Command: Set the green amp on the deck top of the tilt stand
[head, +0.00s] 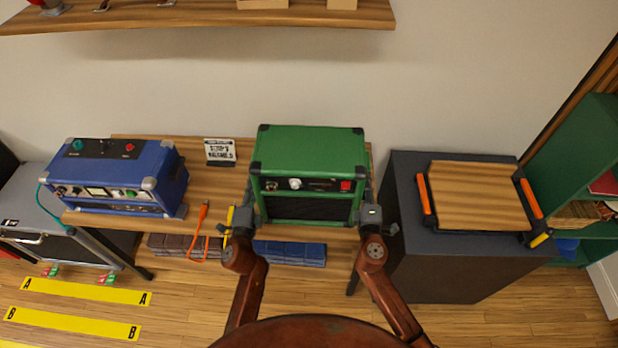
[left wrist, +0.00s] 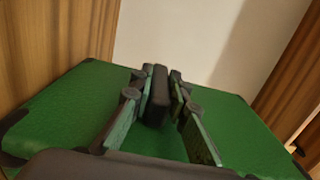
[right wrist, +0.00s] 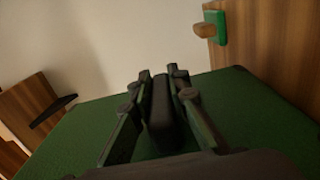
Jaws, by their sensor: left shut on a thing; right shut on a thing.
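The green amp (head: 310,175) is upright near the right end of the wooden bench, its front panel facing me. My left gripper (head: 246,212) is shut on the black side handle (left wrist: 159,95) on the amp's left. My right gripper (head: 368,212) is shut on the matching handle (right wrist: 161,115) on its right. I cannot tell whether the amp's base touches the bench. The tilt stand has a bare wooden deck top (head: 480,195) with orange strips on both sides. It stands on a dark cabinet to the right, apart from the amp.
A blue amp (head: 120,178) sits on the bench's left part. A wooden shelf (head: 200,16) hangs above. The dark cabinet (head: 405,225) stands beside the bench; a green bookcase (head: 585,185) is far right.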

